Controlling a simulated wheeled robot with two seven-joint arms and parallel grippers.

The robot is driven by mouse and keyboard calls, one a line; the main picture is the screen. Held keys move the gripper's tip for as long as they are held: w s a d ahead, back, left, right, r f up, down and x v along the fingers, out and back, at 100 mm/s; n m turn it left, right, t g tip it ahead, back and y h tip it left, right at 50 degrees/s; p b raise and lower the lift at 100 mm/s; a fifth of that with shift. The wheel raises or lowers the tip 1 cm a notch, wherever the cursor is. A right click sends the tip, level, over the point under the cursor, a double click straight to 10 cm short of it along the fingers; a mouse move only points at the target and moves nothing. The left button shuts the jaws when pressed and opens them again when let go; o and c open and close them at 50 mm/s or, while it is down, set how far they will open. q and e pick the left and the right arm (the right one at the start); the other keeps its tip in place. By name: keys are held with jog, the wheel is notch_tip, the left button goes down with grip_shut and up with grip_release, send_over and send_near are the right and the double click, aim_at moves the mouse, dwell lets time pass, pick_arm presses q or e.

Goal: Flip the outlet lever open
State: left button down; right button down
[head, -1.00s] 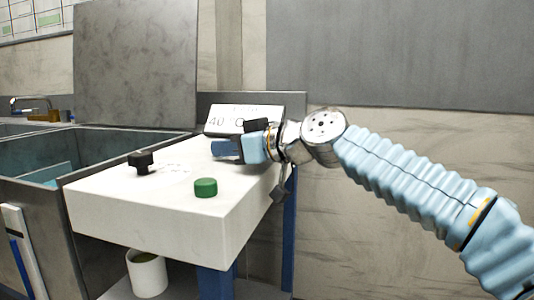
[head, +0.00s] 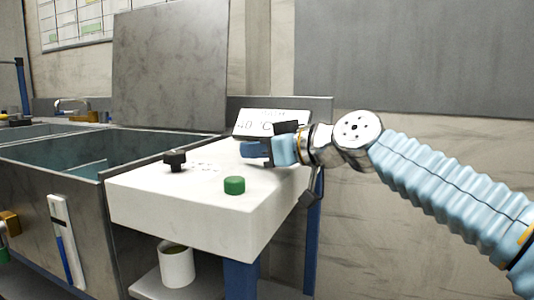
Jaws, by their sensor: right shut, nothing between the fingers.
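A white box-shaped unit (head: 180,208) has a tilted display (head: 258,117) at its back reading about 40 °C. A black knob (head: 175,160) and a green round knob (head: 234,185) are on its top. A small dark piece (head: 311,197) hangs at its right side, below my wrist; I cannot tell whether it is the outlet lever. My right gripper (head: 252,149) is shut and empty, pointing left just in front of the display, above the top's back right. My left gripper is not in view.
A metal sink basin (head: 60,160) stands left of the unit, with a tap (head: 72,104) behind it. A white cup (head: 176,265) stands on the shelf below. A grey panel (head: 170,70) rises behind.

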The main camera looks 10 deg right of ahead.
jog(key=s, duration=0.3)
jog(key=s+r, duration=0.1)
jog(key=s, duration=0.2)
jog(key=s+r, duration=0.1)
jog(key=s, duration=0.2)
jog(key=shift+s+a, duration=0.1)
jog(key=shift+s, duration=0.55)
